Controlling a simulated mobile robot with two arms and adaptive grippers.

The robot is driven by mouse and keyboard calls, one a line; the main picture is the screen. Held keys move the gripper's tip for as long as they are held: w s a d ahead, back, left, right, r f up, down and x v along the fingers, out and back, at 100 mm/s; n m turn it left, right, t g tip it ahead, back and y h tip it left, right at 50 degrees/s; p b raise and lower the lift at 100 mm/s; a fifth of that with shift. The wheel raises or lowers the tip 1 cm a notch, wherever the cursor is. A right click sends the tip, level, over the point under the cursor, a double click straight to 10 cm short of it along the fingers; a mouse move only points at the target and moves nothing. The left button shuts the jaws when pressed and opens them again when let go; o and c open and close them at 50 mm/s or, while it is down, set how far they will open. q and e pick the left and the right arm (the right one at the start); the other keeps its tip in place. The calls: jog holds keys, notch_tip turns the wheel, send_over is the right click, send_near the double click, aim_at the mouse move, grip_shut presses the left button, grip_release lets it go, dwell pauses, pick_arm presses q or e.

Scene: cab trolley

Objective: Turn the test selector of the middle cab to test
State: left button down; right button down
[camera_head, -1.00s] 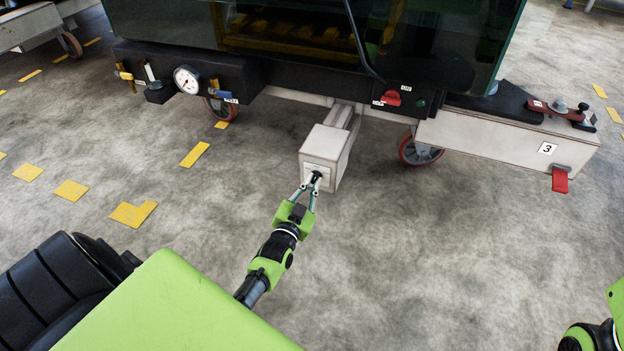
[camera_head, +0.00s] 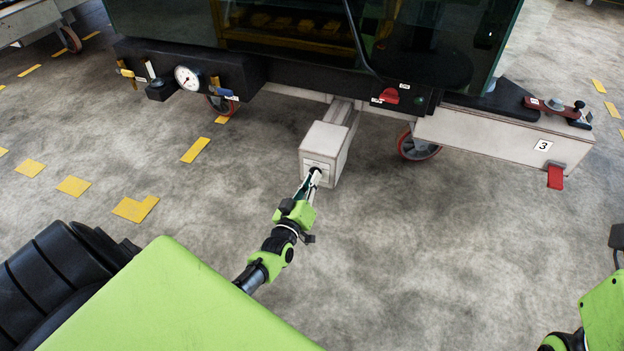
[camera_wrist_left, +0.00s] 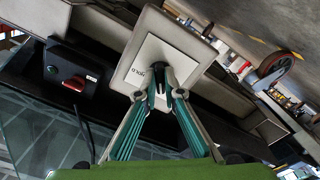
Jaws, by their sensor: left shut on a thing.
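The test selector is a small dark knob (camera_wrist_left: 160,70) on the pale front plate (camera_wrist_left: 149,62) of a light grey box (camera_head: 327,147). The box sticks out low under the middle cab (camera_head: 300,62). My left gripper (camera_head: 313,177) reaches it from the front, and its fingertips (camera_wrist_left: 163,92) are shut on the knob. The fingers hide much of the knob. In the head view the knob is mostly covered by the fingertips. My right gripper is not in view.
A red rotary switch (camera_head: 390,95) sits on the cab's dark lower panel. A round gauge (camera_head: 187,77) is at the left. A grey beam (camera_head: 480,135) marked 3, with a red tab (camera_head: 555,177), juts out right. The floor around the box is clear.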

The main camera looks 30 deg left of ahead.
pick_arm(q)
jog(key=shift+n, duration=2.5)
jog(key=c, duration=2.2)
grip_release()
jog(key=shift+o, duration=0.2)
jog(key=v, duration=1.2)
